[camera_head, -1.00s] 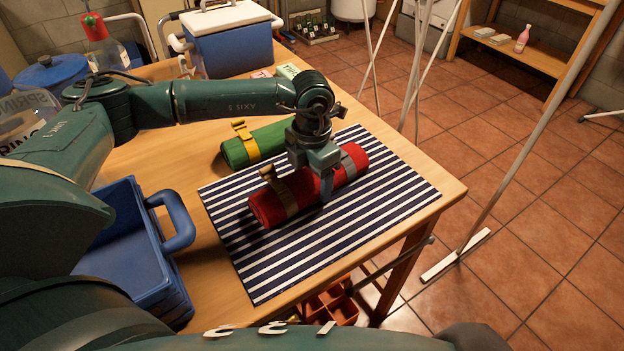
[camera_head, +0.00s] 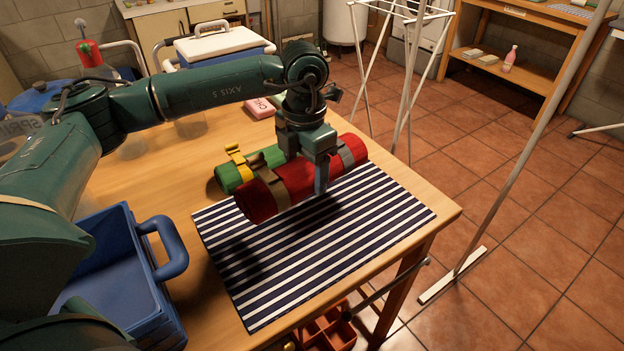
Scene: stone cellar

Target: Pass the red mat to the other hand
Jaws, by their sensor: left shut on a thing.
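The red mat (camera_head: 257,200) is rolled up, with a brown strap near its left end and a grey band near its right end. My left gripper (camera_head: 311,182) is shut on the middle of the roll from above and holds it above the striped cloth (camera_head: 330,254). The roll casts a shadow on the cloth. A green rolled mat (camera_head: 228,180) with a yellow strap lies on the table behind it, partly hidden by the red mat. My right gripper does not show.
A blue crate (camera_head: 166,318) with a raised handle stands at the table's left front. A blue cooler with a white lid (camera_head: 222,42) is at the back. A white drying rack (camera_head: 409,75) stands on the floor beyond the table's right edge.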

